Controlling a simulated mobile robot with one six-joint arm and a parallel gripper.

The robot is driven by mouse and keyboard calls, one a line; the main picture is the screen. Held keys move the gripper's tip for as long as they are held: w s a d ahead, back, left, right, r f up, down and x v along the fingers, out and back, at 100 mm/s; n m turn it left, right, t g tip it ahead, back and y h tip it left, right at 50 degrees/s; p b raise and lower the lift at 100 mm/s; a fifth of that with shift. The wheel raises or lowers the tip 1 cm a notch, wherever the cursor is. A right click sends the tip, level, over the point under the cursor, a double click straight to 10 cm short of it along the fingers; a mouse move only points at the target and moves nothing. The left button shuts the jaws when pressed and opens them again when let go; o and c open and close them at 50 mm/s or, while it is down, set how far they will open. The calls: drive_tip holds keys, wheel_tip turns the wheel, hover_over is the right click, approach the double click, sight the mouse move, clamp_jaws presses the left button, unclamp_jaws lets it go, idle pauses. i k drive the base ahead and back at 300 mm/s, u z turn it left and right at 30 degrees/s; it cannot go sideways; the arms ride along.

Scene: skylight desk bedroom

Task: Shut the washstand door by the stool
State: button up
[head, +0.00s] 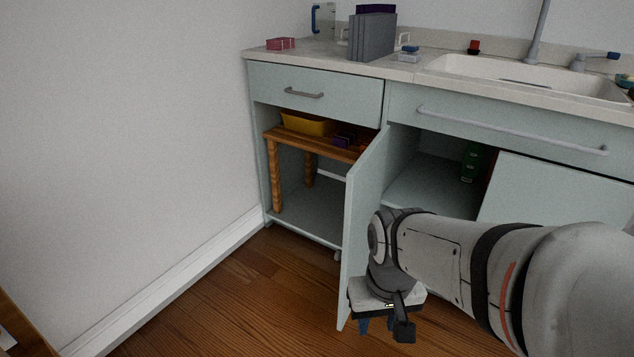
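The washstand's left door (361,220) is pale green and stands wide open, hinged on its right side and swung out toward me. Behind it, the left compartment shows a wooden stool-like piece (275,180) with turned legs, standing inside. My gripper (377,325) is low, just right of the door's free edge and pointing down. Its blue fingers look apart, with nothing seen between them. The arm hides part of the right compartment. I cannot tell whether the gripper touches the door.
A second pale door panel (555,195) stands ajar at the right, partly behind my arm. A yellow tray (306,122) sits on the wooden piece. The countertop (300,57) holds grey books (372,38) and a sink (525,75). The wooden floor (230,300) at left is clear.

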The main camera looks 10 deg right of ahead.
sight(365, 180)
drive_tip(key=u, duration=1.1)
drive_tip(key=i, duration=2.25)
drive_tip(key=z, duration=3.45)
